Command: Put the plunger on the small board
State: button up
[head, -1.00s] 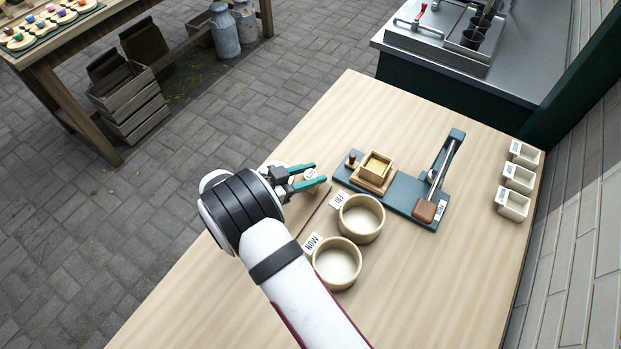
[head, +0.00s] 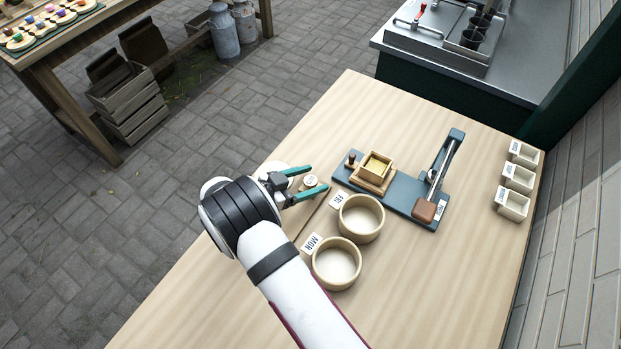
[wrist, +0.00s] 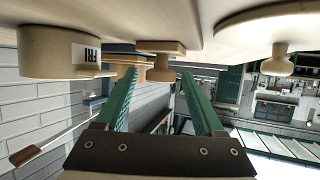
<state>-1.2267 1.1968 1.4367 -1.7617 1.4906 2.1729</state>
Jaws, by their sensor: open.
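A small pale wooden piece with a knob, which I take to be the plunger (head: 310,181), stands between my fingertips in the head view. In the wrist view, which is upside down, the plunger (wrist: 160,48) shows a flat wide base and a knob pointing away from the table. My gripper (head: 317,178) is open, with one green finger on each side of the knob and gaps visible in the wrist view (wrist: 159,76). A pale round disc (wrist: 228,24) with a knobbed piece (wrist: 278,62) lies right in the wrist view. I cannot tell surely which surface is the small board.
A blue press base (head: 403,192) bears a square wooden mould (head: 376,166), a small brown peg (head: 352,160) and a lever with a brown block (head: 424,211). Bowls marked FRI (head: 361,233) and MON (head: 337,283) stand nearby. Several white bins line the right edge.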

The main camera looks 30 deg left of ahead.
jog(key=v, duration=1.1)
jog(key=shift+s+a+r, duration=0.1)
jog(key=shift+s+r, duration=0.1)
jog(key=shift+s, duration=0.1)
